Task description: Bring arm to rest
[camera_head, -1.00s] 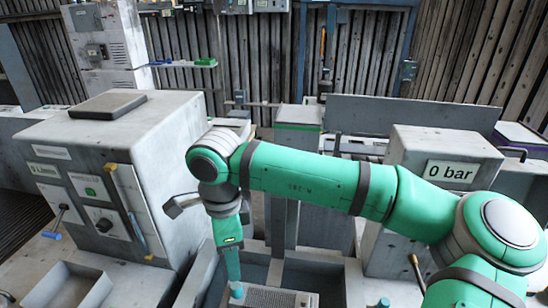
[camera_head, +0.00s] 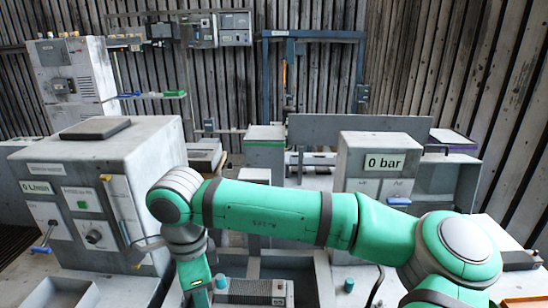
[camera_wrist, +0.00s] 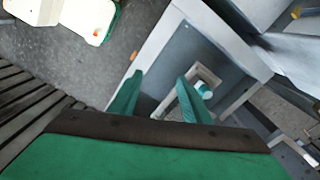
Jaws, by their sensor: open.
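My arm spans the lower half of the head view, its long green link running nearly level above the work surface. Its wrist end hangs down at the lower left, and the fingertips there are cut off by the bottom edge. In the wrist view my gripper (camera_wrist: 160,77) shows two green fingers spread apart with nothing between them. Beyond the fingers are a grey recess and a small frame with a white-and-teal round part (camera_wrist: 204,90). I cannot tell how far the fingers are from these.
A grey control box (camera_head: 90,150) with a "0 L/min" display stands on the left. A grey box with a "0 bar" display (camera_head: 384,162) stands on the right. A perforated block (camera_head: 255,290) and a teal-capped part (camera_head: 348,285) lie low near the wrist. A slatted wall closes the back.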

